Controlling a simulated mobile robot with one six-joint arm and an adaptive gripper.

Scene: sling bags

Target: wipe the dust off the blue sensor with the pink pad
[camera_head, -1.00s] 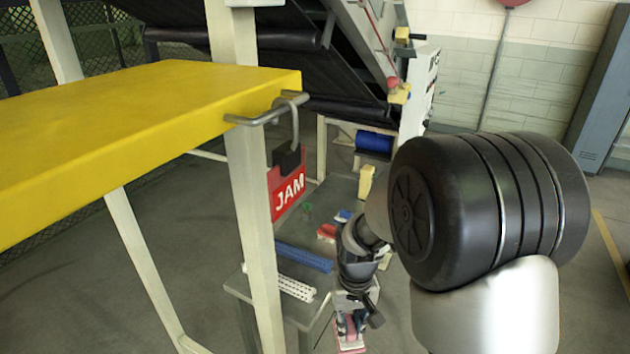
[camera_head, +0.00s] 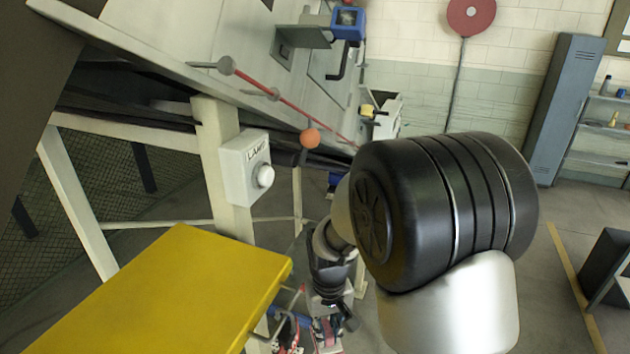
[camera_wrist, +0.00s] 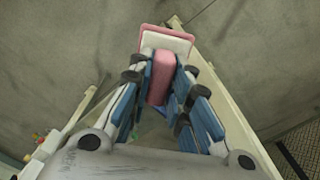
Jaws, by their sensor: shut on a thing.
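The blue sensor (camera_head: 348,22) is a blue box with a dark, greyish front window, on a grey bracket on the machine at the top of the head view. Dust on it is too small to make out. My gripper (camera_wrist: 163,85) is shut on the pink pad (camera_wrist: 161,78). Its pink grip is between the blue-lined fingers, and its pink and white broad end sticks out beyond the fingertips. In the head view my gripper (camera_head: 326,330) is low at the bottom centre, well below the sensor and apart from it. My arm partly hides that area.
A yellow platform (camera_head: 165,295) is at the lower left. A white lamp switch box (camera_head: 245,168) is on a post above it. Open floor and a grey locker (camera_head: 563,110) are at right.

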